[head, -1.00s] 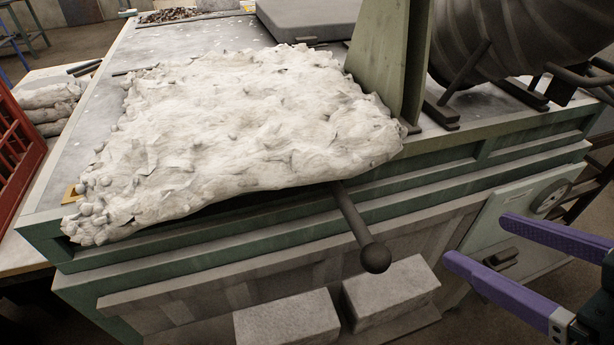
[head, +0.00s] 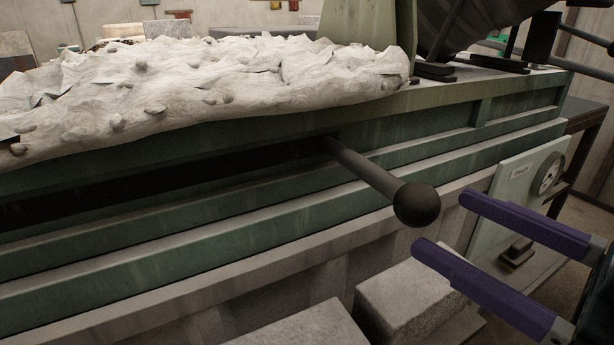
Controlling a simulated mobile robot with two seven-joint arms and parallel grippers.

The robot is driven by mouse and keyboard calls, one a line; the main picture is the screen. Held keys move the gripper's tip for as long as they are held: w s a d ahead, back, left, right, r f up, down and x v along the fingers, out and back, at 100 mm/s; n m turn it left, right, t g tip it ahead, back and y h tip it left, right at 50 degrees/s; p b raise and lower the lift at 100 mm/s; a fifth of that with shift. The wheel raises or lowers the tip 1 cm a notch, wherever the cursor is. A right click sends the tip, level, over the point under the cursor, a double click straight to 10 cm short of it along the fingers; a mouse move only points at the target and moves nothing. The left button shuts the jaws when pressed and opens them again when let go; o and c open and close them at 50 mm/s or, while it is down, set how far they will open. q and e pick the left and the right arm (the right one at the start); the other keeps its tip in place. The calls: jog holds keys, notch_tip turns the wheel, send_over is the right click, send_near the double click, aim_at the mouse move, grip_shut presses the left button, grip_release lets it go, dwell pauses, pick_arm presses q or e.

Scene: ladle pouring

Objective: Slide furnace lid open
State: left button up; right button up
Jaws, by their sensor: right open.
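The furnace lid appears to be the lumpy whitish slab (head: 200,85) on top of the green furnace body (head: 240,210). A dark rod handle (head: 370,170) with a round ball end (head: 416,204) sticks out from a slot under the slab's front edge. My right gripper (head: 438,222) is open and empty, with purple fingers pointing left. Its fingertips are just right of the ball end in the picture, one higher and one lower. I see no clear contact with the ball. My left gripper is not in view.
Pale blocks (head: 405,300) stand below the handle at the furnace's front. A light green panel with a dial (head: 520,195) is behind the right gripper. A green upright plate (head: 385,25) and a dark ribbed drum (head: 485,25) stand on the furnace top.

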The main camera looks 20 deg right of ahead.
aim_at(437, 217)
jog(key=shift+x, duration=2.6)
grip_shut()
